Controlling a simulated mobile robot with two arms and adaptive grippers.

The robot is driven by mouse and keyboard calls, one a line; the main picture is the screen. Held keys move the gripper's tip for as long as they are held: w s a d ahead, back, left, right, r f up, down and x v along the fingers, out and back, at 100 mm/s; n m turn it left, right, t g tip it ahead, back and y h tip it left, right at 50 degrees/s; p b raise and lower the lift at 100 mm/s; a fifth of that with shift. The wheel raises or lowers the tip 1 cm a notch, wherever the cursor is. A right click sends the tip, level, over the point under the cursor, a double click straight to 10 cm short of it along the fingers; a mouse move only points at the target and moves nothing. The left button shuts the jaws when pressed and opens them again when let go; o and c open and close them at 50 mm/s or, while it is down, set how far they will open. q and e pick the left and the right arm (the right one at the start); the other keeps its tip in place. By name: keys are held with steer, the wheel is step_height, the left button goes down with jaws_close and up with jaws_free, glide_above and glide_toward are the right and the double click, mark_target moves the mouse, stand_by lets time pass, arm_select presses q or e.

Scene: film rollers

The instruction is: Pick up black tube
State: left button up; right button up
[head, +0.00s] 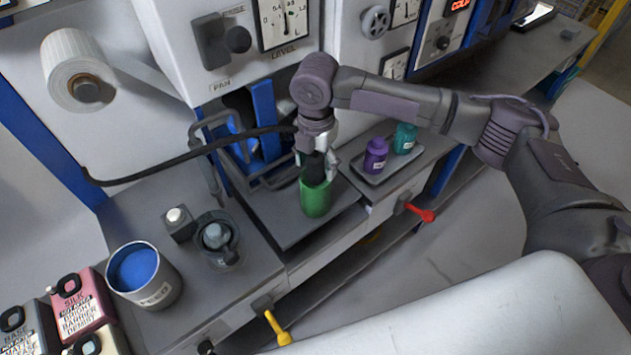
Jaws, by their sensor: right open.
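My right gripper (317,172) points down just above a green cylinder (316,201) that stands on the grey shelf of the machine. The gripper is open, with its fingertips at the cylinder's top rim. A dark shape shows between the fingers; I cannot tell whether it is a black tube or part of the gripper. A long, thin black curved tube or bar (190,153) runs from the left panel to behind my right wrist. My left gripper is not in view.
Purple (376,155) and teal (405,138) bottles stand on a tray right of the gripper. A can of blue material (145,273) and several labelled jugs stand at lower left. Red (420,212) and yellow (277,328) handles stick out in front. A blue-framed rack (264,121) stands behind the gripper.

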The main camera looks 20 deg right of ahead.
steer(key=shift+f, duration=0.35)
steer(key=c, duration=1.3)
steer(key=shift+o, duration=0.2)
steer(key=shift+r, duration=0.55)
step_height(320, 180, up, 10)
steer(key=shift+f+b, duration=0.15)
steer(key=shift+b, duration=0.5)
step_height(320, 180, up, 14)
steer(key=p, duration=1.4)
steer(key=shift+r, duration=0.2)
steer(key=shift+f, duration=0.1)
